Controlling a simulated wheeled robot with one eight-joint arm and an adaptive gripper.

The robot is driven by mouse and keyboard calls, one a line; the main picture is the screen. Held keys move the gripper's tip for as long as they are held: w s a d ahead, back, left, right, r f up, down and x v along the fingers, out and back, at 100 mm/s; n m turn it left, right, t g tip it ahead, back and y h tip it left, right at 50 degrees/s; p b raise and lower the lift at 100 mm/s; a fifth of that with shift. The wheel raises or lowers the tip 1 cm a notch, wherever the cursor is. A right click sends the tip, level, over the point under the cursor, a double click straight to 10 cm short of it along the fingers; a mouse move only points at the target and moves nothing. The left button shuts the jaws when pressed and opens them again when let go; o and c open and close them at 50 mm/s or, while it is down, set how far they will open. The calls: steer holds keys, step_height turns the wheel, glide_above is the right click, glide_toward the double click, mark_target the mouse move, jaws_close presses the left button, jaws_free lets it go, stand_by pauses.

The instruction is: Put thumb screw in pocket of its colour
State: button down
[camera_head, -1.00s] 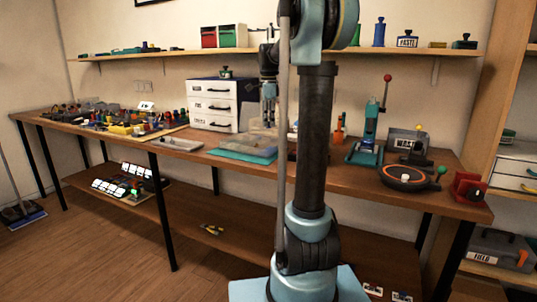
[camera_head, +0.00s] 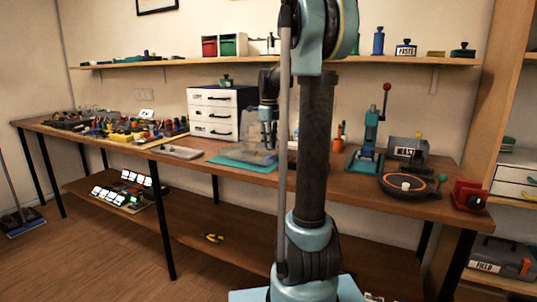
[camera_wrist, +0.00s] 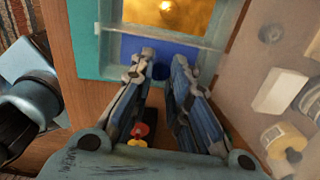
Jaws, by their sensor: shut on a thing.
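My gripper (camera_wrist: 163,60) points down in the wrist view, its two fingers shut on a small dark blue thumb screw (camera_wrist: 180,73), which is partly hidden by the right finger. Beyond the fingertips is a tray with a blue pocket (camera_wrist: 130,45) and a yellow-orange pocket (camera_wrist: 178,14) behind it. The thumb screw appears over or just in front of the blue pocket; its height above it is unclear. In the head view my gripper (camera_head: 268,130) is low over the clear tray (camera_head: 257,156) on a teal mat (camera_head: 228,162).
A white drawer cabinet (camera_head: 212,113) stands left of the gripper, with a grey tray (camera_head: 177,152) in front of it. A teal press (camera_head: 369,140) and a round black turntable (camera_head: 406,187) stand to the right. In the wrist view small red and yellow parts (camera_wrist: 140,132) lie below the fingers.

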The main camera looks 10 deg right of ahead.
steer(key=shift+f, duration=2.15)
steer(key=c, duration=1.5)
jaws_free()
